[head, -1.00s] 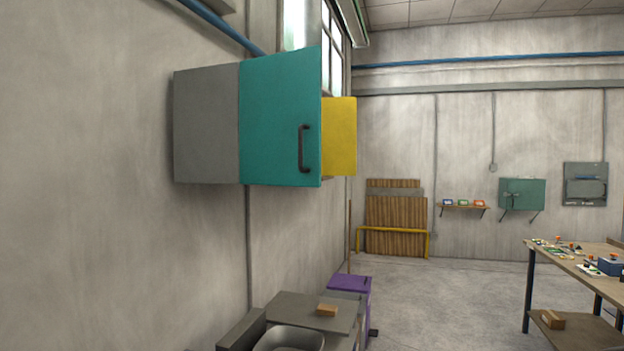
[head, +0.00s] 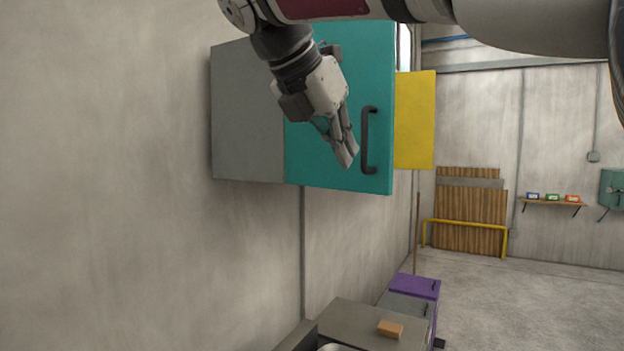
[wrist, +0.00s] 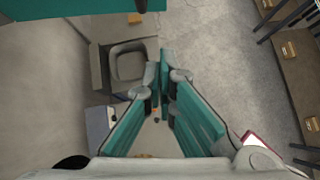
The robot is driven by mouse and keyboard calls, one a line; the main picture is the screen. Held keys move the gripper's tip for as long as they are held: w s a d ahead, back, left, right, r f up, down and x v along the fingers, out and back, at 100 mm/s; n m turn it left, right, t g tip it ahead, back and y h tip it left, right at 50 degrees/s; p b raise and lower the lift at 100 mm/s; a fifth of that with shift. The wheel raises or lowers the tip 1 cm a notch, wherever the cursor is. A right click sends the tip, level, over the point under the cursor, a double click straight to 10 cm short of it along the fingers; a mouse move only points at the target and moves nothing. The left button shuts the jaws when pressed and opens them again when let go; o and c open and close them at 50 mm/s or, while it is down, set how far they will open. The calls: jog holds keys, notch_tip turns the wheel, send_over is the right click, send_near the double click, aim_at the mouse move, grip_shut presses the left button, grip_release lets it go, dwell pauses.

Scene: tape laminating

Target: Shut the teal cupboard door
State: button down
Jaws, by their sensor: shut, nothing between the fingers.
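The teal cupboard door (head: 330,172) stands open on the wall cupboard (head: 247,115), its outer face toward me. Its free right edge swings out into the room, and a dark bar handle (head: 368,140) is near that edge. My gripper (head: 347,158) is shut and empty, in front of the door's outer face just left of the handle, fingers pointing down. I cannot tell whether it touches the door. In the wrist view the gripper (wrist: 165,85) shows its fingers together, with a strip of the teal door (wrist: 70,8) along the top. My arm hides the door's top.
A yellow panel (head: 415,120) sticks out beyond the teal door. Below stand a grey unit (head: 365,325) with an orange-brown block (head: 390,329) on top and a purple-topped bin (head: 415,286). The concrete wall (head: 120,200) runs close on the left. Open floor (head: 530,300) lies to the right.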

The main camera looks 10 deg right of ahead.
aim_at(374, 183)
jog(key=shift+w+d+f+p, duration=0.25)
jog(key=shift+w+d+f, duration=0.85)
jog(key=shift+w+d, duration=0.2)
jog(key=shift+w+d+f+p, duration=0.3)
jog(key=shift+w+d+f, duration=0.85)
jog(key=shift+w+d, duration=0.15)
jog(key=shift+w+d+f+p, duration=0.25)
jog(key=shift+w+d+f, duration=0.85)
jog(key=shift+w+d, duration=0.2)
